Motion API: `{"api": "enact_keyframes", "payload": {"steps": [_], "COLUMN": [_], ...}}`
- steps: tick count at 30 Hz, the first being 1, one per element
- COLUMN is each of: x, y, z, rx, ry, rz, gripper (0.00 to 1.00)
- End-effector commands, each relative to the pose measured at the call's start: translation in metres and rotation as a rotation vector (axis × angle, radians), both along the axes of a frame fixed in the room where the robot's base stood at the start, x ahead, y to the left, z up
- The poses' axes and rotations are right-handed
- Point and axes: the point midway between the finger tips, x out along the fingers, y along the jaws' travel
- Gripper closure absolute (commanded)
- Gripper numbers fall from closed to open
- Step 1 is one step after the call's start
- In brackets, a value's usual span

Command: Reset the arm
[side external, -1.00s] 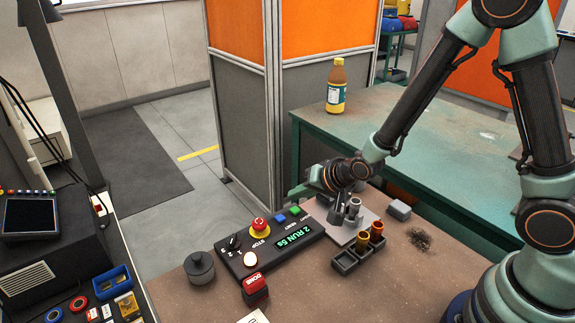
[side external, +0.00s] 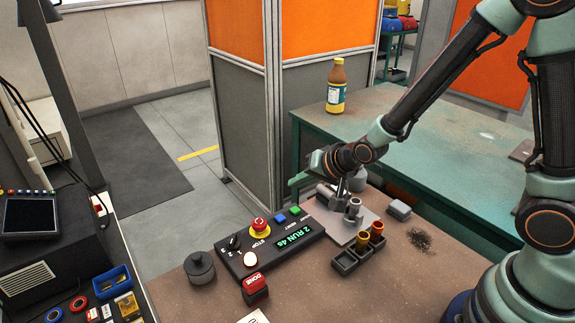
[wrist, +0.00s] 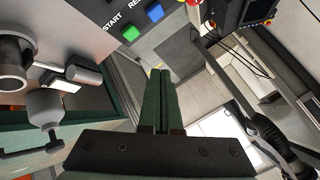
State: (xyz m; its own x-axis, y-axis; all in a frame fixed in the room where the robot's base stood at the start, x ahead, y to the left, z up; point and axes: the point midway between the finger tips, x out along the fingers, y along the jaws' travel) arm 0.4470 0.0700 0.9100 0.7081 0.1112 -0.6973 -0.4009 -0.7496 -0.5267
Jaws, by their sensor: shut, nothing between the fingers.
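My gripper (side external: 299,180) is shut and empty, above the back left edge of the grey fixture plate (side external: 334,227) in the side view. Its two green fingers lie together in the wrist view (wrist: 161,100). Upright grey metal parts (side external: 352,212) stand on the plate beneath my wrist; part of the fixture is hidden by it. The control box (side external: 265,249) lies left of the plate, apart from my gripper. Its display reads "2 RUN 4s". Its green button (wrist: 131,34) and blue button (wrist: 155,12) show in the wrist view.
A dark rack (side external: 345,264) with brass and red-brown cylinders stands in front of the plate. A dark lidded pot (side external: 199,268) and a red DONE button (side external: 254,282) are at left. A bottle (side external: 336,87) stands on the green table.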

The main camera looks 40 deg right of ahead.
Motion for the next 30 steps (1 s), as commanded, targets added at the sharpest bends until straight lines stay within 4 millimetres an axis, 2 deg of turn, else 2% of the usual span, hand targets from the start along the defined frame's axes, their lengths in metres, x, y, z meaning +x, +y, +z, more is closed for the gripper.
{"api": "enact_keyframes", "payload": {"steps": [5,11,17,21,27,30], "x": [-0.001,-0.018,-0.056,-0.090,-0.137,-0.152], "y": [-0.003,-0.020,-0.041,-0.054,-0.066,-0.069], "z": [0.010,0.052,0.097,0.122,0.145,0.149], "rx": [-0.023,-0.144,-0.289,-0.380,-0.474,-0.500], "ry": [0.003,0.041,0.105,0.151,0.211,0.231], "rz": [0.015,0.101,0.228,0.322,0.443,0.483], "gripper": [1.00,1.00,1.00,1.00,1.00,1.00]}}
